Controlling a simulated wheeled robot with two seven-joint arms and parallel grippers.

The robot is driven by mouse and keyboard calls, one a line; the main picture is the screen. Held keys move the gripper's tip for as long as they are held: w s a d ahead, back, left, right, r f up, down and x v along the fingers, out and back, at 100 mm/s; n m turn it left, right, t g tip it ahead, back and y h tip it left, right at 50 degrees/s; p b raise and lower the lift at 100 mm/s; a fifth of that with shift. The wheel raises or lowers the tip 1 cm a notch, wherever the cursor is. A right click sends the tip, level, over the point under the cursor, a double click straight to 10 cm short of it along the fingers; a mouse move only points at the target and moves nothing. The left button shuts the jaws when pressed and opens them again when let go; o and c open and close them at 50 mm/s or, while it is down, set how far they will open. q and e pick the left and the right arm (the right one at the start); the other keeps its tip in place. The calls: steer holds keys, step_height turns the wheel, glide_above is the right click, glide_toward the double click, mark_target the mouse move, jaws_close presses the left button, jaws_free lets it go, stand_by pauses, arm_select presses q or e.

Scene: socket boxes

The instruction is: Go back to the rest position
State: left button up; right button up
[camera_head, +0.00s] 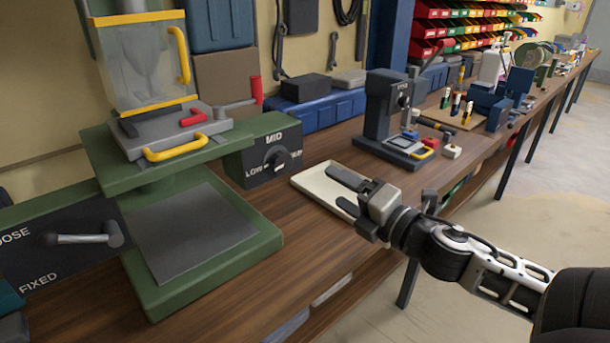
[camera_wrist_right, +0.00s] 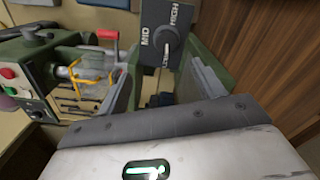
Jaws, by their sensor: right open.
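My right gripper (camera_head: 347,191) reaches in from the right in the head view, above the shallow cream tray (camera_head: 310,183) near the bench's front edge. Its two dark fingers are spread apart and nothing shows between them. In the right wrist view the fingers (camera_wrist_right: 163,88) are also apart, with the green machine and its dark dial box (camera_wrist_right: 165,35) beyond them. The same dial box (camera_head: 268,160), marked LOW and MID, stands left of the gripper in the head view. My left gripper is not in view.
A green press-like machine (camera_head: 255,240) with a clear guarded top fills the left of the wooden bench (camera_head: 310,240). A dark blue device (camera_head: 380,105) stands behind the tray. Colored bins (camera_head: 430,32) line the back wall. Open floor (camera_head: 540,240) lies at the right.

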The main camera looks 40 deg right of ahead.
steer(key=s+a+f+m+g, duration=0.1)
steer(key=f+m, duration=0.3)
steer(key=f, duration=0.1)
steer(key=s+a+f+m+g+h, duration=0.1)
steer(key=s+a+f+m, duration=0.1)
steer(key=f+m, duration=0.2)
steer(key=s+a+f+m+g, duration=0.2)
steer(key=f+m, duration=0.1)
steer(key=f, duration=0.5)
steer(key=shift+m+h, duration=0.4)
steer(key=s+a+f+m+g+y, duration=0.1)
steer(key=s+a+f+m, duration=0.2)
steer(key=a, duration=0.5)
steer(key=s+a+f+m+g+y, duration=0.2)
steer(key=a+f+m, duration=0.3)
steer(key=a, duration=0.4)
steer(key=shift+s+f+m+g, duration=0.3)
steer(key=shift+s+f+m, duration=0.1)
steer(key=shift+f, duration=0.4)
